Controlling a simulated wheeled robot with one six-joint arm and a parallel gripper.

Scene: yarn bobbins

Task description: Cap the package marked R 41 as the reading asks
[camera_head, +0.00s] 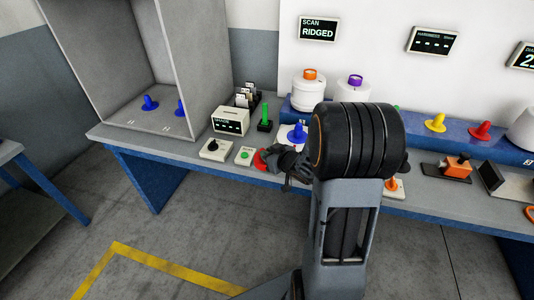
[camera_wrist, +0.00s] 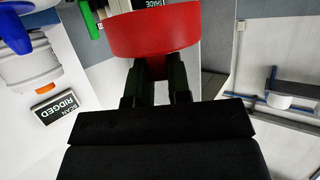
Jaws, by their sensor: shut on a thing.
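My gripper (camera_head: 272,161) is low in front of the bench, just right of the small box with a green button. It is shut on a red round cap (camera_wrist: 152,33), whose smooth side faces me in the wrist view; in the head view the cap (camera_head: 261,161) shows partly at the fingertips. The scan display (camera_head: 318,29) reads RIDGED. A white package with an orange top (camera_head: 308,91) and one with a purple top (camera_head: 351,92) stand on the raised blue shelf. I cannot read an R 41 mark on any package.
A blue cone (camera_head: 297,133) on a white base stands behind my gripper. A GRADE box (camera_head: 231,121), a knob box (camera_head: 215,149) and a green peg (camera_head: 265,118) are left of it. Yellow (camera_head: 436,123) and red (camera_head: 481,130) cones stand right. My arm hides the bench middle.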

